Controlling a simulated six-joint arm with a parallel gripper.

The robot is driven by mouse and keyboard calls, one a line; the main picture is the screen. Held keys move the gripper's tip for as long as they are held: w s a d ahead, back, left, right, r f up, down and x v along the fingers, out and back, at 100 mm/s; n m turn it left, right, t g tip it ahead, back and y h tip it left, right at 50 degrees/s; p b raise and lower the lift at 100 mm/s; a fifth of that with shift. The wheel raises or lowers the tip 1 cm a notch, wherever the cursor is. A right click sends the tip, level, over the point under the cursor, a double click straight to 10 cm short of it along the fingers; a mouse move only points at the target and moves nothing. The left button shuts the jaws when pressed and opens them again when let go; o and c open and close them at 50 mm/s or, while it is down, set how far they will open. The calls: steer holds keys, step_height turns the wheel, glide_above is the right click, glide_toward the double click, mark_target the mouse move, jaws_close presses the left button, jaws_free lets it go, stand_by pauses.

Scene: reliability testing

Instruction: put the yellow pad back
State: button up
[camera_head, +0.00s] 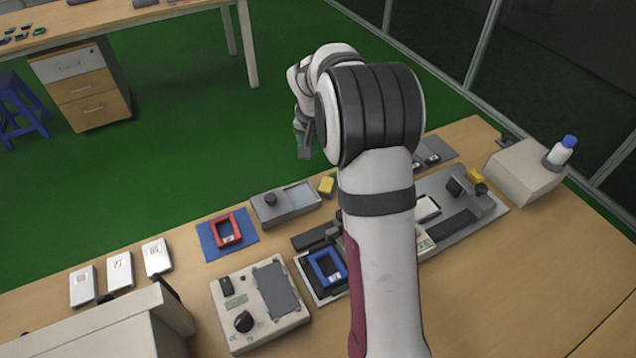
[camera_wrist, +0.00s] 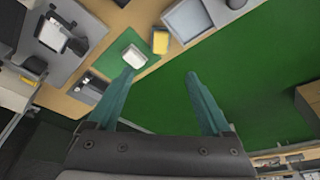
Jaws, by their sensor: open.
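A small yellow block (camera_head: 326,186), which looks like the yellow pad, sits near the far edge of the table, just right of a grey tray device. In the wrist view the yellow pad (camera_wrist: 160,42) lies beyond my fingertips, beside a white block (camera_wrist: 134,56) on a green mat (camera_wrist: 146,68). A second yellow piece (camera_head: 475,175) is on the grey fixture at the right. My gripper (camera_head: 304,140) is above the far table edge, partly hidden by my arm. In the wrist view my gripper (camera_wrist: 160,72) is open, with nothing between its two green fingers.
The grey tray device (camera_head: 286,204) stands left of the pad. A red frame on a blue mat (camera_head: 218,236), a blue frame (camera_head: 327,268) and a control box (camera_head: 260,303) are further left and nearer. A white box (camera_head: 523,175) bears a bottle at right. Open floor lies beyond the table.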

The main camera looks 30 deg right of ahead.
steer(key=s+a+r+n+y, duration=0.1)
steer(key=s+a+r, duration=0.2)
steer(key=s+a, duration=0.3)
steer(key=s+a+r+g+y, duration=0.15)
steer(key=s+a, duration=0.25)
steer(key=s, duration=0.4)
steer(key=s+a+r+n, duration=0.1)
steer(key=s+a+r, duration=0.2)
steer(key=s+a, duration=0.3)
steer(key=s+a+f+n+g+y, duration=0.1)
steer(key=s+a, duration=0.3)
steer(key=s, duration=1)
steer(key=shift+a+f+y, duration=0.2)
steer(key=shift+f+y, duration=0.15)
steer(key=shift+f, duration=0.1)
